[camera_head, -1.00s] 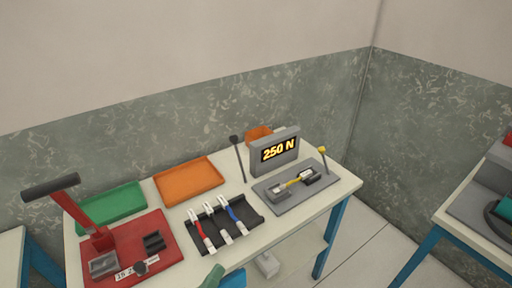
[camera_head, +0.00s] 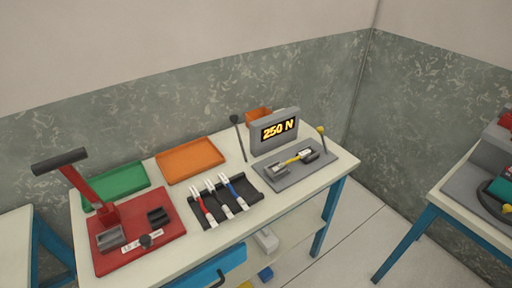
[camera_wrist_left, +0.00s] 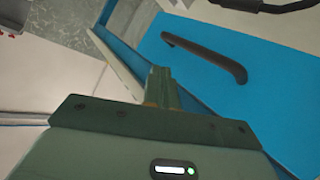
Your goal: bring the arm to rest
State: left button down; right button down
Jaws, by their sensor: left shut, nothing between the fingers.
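My left gripper (camera_wrist_left: 162,88) shows in the left wrist view, its fingers shut with nothing between them. It points toward the table's blue leg and a blue drawer front (camera_wrist_left: 245,70) with a dark handle (camera_wrist_left: 205,57). It appears apart from them, though the gap is hard to judge. In the head view neither gripper is in sight. The work table (camera_head: 190,253) shows there with its blue drawer front (camera_head: 212,270) below the near edge.
On the table are a red press (camera_head: 140,228), a green tray (camera_head: 115,185), an orange tray (camera_head: 190,160), a black rack (camera_head: 250,200) with several leads, and a grey tester (camera_head: 275,134) reading 250 N. A second table (camera_head: 470,225) stands at right. Floor between them is clear.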

pick_arm(q)
jog(key=s+a+f+m+g+y, duration=0.1)
jog(key=s+a+f+g+y, duration=0.2)
jog(key=s+f, duration=0.5)
jog(key=s+a+f+m+g+y, duration=0.1)
jog(key=s+a+f+g, duration=0.25)
jog(key=s+f, duration=0.4)
jog(key=s+a+f+g+y, duration=0.1)
jog(key=s+f+g, duration=0.1)
jog(key=s, duration=0.7)
jog(key=s+a+f+m+g+y, duration=0.1)
jog(key=s+a+f+g, duration=0.1)
jog(key=s, duration=0.6)
jog(key=shift+s+a+f+g, duration=0.15)
jog(key=shift+s+f+g, duration=0.2)
jog(key=shift+f+g, duration=0.5)
jog(key=shift+w, duration=0.1)
